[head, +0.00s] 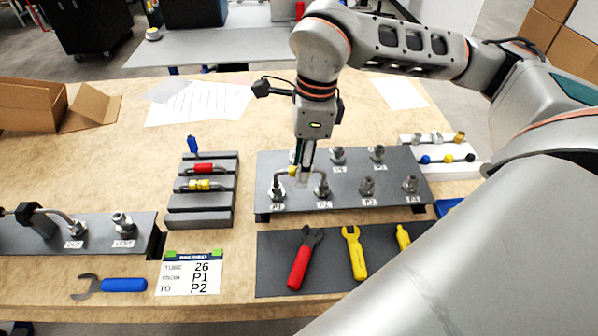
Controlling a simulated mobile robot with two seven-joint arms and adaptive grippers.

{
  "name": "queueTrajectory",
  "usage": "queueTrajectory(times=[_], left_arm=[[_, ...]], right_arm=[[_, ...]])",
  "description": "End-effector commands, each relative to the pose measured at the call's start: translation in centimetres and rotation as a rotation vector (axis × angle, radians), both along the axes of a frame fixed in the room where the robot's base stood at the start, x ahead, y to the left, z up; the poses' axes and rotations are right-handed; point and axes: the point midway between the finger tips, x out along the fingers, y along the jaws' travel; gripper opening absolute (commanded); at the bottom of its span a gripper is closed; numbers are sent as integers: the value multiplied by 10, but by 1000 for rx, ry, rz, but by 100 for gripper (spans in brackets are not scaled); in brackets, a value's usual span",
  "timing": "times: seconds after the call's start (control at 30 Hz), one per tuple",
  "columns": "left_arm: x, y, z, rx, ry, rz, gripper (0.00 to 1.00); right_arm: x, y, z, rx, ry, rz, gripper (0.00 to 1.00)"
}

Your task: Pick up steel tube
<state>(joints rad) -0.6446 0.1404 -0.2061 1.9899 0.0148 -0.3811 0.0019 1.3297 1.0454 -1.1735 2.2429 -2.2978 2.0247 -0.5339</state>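More tubes lie on the stepped grey rack (200,215) to the left, with red (203,168), yellow (200,185) and blue (193,145) markings. My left gripper is not in view.
A card (190,273) reads 26, P1, P2. Red (299,266) and yellow (358,258) wrenches lie on a dark mat in front of the panel. A blue-handled wrench (123,285) lies left. Another panel (95,240) stands at the left edge. My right arm covers the lower right.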

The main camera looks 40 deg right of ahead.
Motion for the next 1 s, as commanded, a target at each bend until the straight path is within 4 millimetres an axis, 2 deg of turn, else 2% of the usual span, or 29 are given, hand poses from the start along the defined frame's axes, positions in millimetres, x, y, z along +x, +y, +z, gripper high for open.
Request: queueTrajectory(times=[0.1, 0.2, 0.47, 0.5, 0.6, 1.0], left_arm=[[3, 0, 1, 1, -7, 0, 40], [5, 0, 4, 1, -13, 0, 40], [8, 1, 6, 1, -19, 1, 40], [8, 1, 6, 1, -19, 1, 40], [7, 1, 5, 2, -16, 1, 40], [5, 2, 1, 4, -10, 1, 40]], right_arm=[[0, 2, -17, 1, 3, 0, 33], [0, 3, -24, 0, 2, 0, 33], [1, 3, -25, 0, 0, 0, 33], [1, 3, -25, 0, 0, 0, 22], [1, 3, -25, 0, 0, 0, 0], [1, 3, -23, 0, -1, 0, 0]])
